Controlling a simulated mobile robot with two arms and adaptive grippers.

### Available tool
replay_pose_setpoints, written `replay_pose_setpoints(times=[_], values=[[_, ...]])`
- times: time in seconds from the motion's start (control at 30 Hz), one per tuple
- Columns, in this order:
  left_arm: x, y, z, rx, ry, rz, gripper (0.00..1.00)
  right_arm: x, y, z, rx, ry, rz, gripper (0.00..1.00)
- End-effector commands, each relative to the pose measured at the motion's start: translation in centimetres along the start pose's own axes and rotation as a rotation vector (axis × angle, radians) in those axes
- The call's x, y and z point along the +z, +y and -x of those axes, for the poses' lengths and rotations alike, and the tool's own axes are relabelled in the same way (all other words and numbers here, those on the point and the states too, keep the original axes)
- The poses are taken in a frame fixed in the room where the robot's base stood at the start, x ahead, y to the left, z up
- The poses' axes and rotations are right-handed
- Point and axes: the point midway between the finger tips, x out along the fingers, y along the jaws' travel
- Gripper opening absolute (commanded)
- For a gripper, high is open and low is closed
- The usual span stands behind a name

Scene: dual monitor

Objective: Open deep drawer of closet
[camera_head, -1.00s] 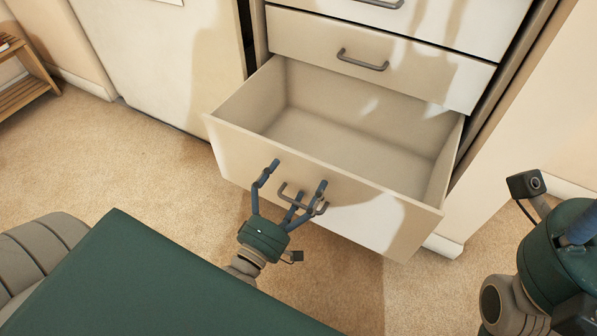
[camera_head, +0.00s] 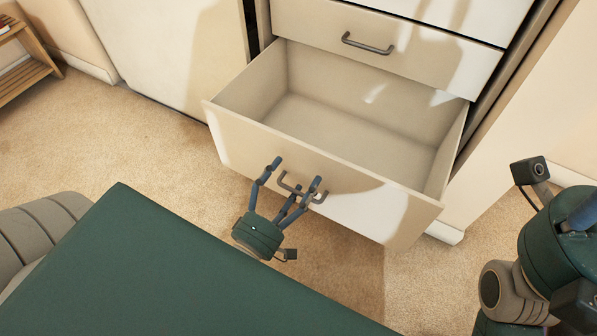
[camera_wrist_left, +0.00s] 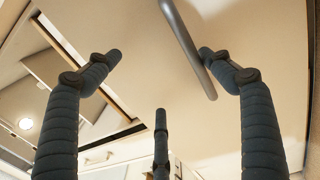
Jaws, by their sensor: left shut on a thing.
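The deep drawer (camera_head: 245,145) of the closet is pulled well out and is empty inside. Its grey bar handle (camera_head: 300,191) sits on the drawer front and also shows in the left wrist view (camera_wrist_left: 188,45). My left gripper (camera_head: 296,174) is at this handle, shut on it, with blue fingers around the bar. In the left wrist view the bar lies nearer the right finger. My right gripper (camera_head: 578,218) is at the right edge, away from the drawer. Its fingertips are cut off or hidden.
A shut drawer (camera_head: 400,55) with its own handle (camera_head: 367,43) is above the open one. A wooden shelf (camera_head: 25,70) stands at the far left. Carpet (camera_head: 130,145) is clear to the left of the drawer. My green body covers the lower foreground.

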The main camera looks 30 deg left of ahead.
Motion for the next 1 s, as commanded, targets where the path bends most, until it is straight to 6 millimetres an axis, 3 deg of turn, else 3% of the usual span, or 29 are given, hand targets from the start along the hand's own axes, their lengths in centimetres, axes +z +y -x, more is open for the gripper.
replay_pose_setpoints(times=[0.03, 0.37, 0.43, 0.47, 1.0], values=[[0.0, 1.6, 0.2, 0.036, 0.005, 0.001, 0.59, 0.0, 0.0, -0.2, 0.001, -0.001, 0.0, 0.4], [0.1, 1.3, 2.5, 0.034, 0.003, 0.002, 0.54, 0.0, 0.1, 0.0, 0.004, -0.006, -0.001, 0.4], [0.1, 1.2, 3.0, 0.033, 0.004, 0.003, 0.33, 0.1, 0.1, 0.1, 0.005, -0.011, -0.001, 0.4], [0.1, 1.2, 3.3, 0.032, 0.004, 0.003, 0.31, 0.1, 0.1, 0.1, 0.005, -0.011, -0.001, 0.4], [0.2, 0.2, 7.1, 0.023, 0.004, 0.004, 0.31, 0.0, 0.1, 0.2, 0.005, -0.013, -0.001, 0.4]])
